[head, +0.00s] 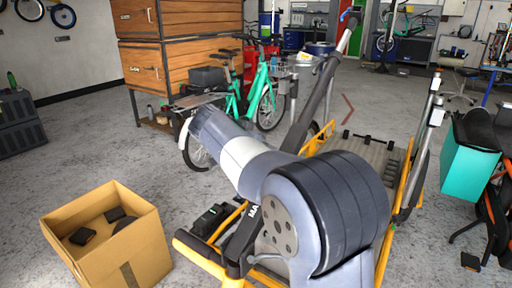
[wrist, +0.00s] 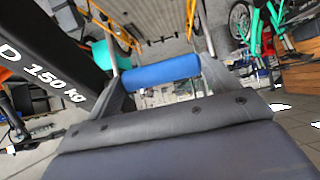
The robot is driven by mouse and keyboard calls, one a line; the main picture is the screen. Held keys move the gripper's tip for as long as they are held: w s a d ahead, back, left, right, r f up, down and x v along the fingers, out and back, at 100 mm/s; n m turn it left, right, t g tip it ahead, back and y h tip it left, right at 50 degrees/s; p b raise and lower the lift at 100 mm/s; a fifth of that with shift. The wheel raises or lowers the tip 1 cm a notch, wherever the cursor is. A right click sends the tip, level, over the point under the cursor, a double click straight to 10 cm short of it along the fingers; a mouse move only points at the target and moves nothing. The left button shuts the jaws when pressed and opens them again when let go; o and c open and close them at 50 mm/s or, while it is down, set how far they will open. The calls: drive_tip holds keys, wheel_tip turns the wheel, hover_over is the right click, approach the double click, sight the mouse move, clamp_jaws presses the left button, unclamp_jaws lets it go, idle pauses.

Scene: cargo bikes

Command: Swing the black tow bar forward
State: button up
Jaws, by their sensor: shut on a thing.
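The black tow bar (head: 318,92) rises at a slant from the low front of the yellow-framed cargo bike (head: 190,249) to a light upper end with a small blue part. Pale lettering shows low on it. In the wrist view the bar (wrist: 45,65) fills the upper left, marked "150 kg". My gripper (wrist: 163,72) is shut on a blue cylindrical grip (wrist: 155,74), which lies crosswise between its grey fingers.
An open cardboard box (head: 125,265) with dark parts stands at lower left. A green bike (head: 262,95) and wooden crates (head: 140,72) stand behind. A teal box (head: 470,170) is at right. The grey floor at left, between box and crates, is clear.

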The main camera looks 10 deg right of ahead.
drive_tip(key=shift+s+a+f, duration=0.1)
drive_tip(key=shift+f, duration=0.05)
drive_tip(key=o, duration=1.1)
drive_tip(key=shift+a, duration=0.1)
drive_tip(key=p+v, duration=0.1)
drive_tip(key=v, duration=1)
drive_tip(key=shift+p, duration=0.3)
drive_tip(key=b+x, duration=0.1)
drive_tip(key=x, duration=1.1)
drive_tip(key=shift+s, duration=0.1)
